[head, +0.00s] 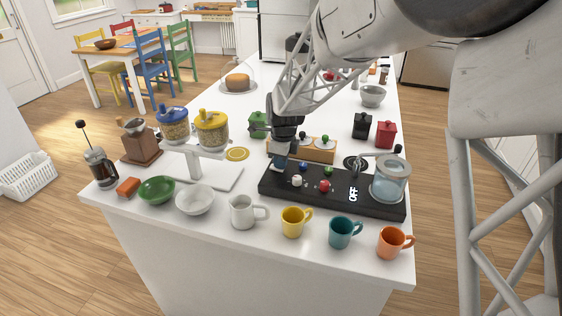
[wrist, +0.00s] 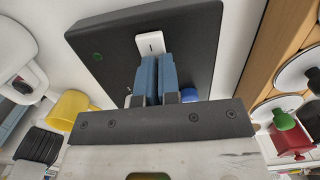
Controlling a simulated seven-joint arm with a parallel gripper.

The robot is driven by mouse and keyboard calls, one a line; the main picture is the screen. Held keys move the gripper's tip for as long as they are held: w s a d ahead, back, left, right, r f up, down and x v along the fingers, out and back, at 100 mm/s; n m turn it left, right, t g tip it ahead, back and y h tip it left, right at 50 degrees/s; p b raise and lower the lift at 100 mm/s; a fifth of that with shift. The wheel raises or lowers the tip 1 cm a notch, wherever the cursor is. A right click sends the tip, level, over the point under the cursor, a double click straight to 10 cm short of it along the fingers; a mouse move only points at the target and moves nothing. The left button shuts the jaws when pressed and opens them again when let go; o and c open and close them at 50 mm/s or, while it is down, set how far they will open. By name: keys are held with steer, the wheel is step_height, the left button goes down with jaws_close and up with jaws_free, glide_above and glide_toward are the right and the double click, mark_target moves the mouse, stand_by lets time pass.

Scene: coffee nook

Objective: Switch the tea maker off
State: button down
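The tea maker is a black base (head: 272,186) on the white counter, with a glass jar (head: 391,182) at its right end. White letters on the base read OFF. Small white, red, blue and green knobs stand on it. My gripper (head: 279,164) is at the left end of the base, blue fingers pointing down. In the wrist view, the fingers (wrist: 157,82) are close together, look shut and hold nothing visible. They are just beside a white switch (wrist: 151,45) with a dark line mark on a black panel (wrist: 110,40). I cannot tell whether they touch. A blue part is half hidden behind them.
A wooden rack (head: 316,155) stands close behind the base. A dispenser with blue and yellow lids (head: 211,130) is to the left, above a white stand.

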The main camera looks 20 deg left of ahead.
steer(key=shift+s+a+f, duration=0.35)
steer(key=shift+a+f, duration=0.35)
steer(key=shift+f, duration=0.05)
steer(key=shift+r, duration=0.1)
step_height(320, 180, up, 15)
steer(key=d, duration=0.1)
steer(key=shift+w+r, duration=0.2)
steer(key=shift+w, duration=0.1)
steer(key=shift+d, duration=0.1)
stand_by(0.3)
steer(key=shift+d, duration=0.1)
